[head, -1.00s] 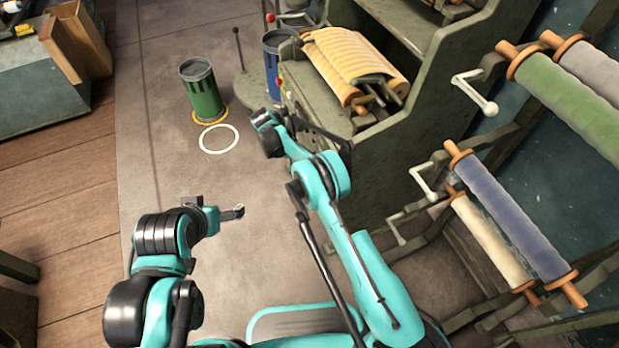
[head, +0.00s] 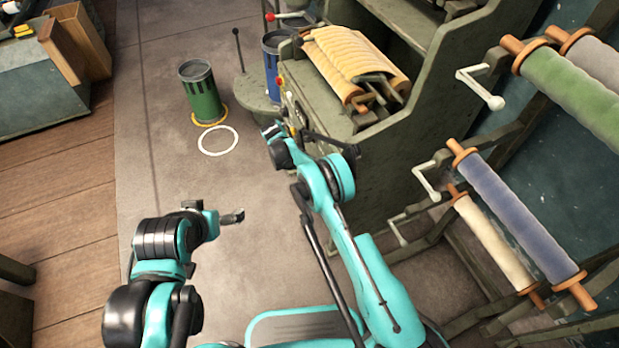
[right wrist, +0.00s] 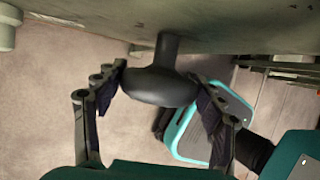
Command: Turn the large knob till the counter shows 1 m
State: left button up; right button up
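The large knob (right wrist: 160,82) is dark and rounded, on a short stem from a grey-green panel in the right wrist view. My right gripper (right wrist: 159,76) is open, its two fingers on either side of the knob; I cannot tell whether the tips touch it. In the head view my right gripper (head: 270,132) is at the left side of the green machine (head: 392,150), and the knob is hidden there. My left gripper (head: 234,216) is over bare floor, away from the machine; its finger gap is too small to judge. I cannot make out a counter reading.
A green bin (head: 203,98) stands near a white floor ring (head: 218,140). A blue bin (head: 274,62) stands beside the machine. Racks with a blue roll (head: 515,218) and a green roll (head: 580,95) are on the right.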

dwell(0.3)
jog(key=shift+s+m+t+y+p, duration=0.15)
jog(key=shift+m+t+y+p, duration=0.2)
jog(key=shift+t, duration=0.75)
jog(key=shift+d+m+t+y+b, duration=0.1)
jog(key=shift+m+t+y+b, duration=0.4)
jog(key=shift+t, duration=1.4)
jog(key=o, duration=1.2)
jog(key=v, duration=1.2)
jog(key=shift+d, duration=0.15)
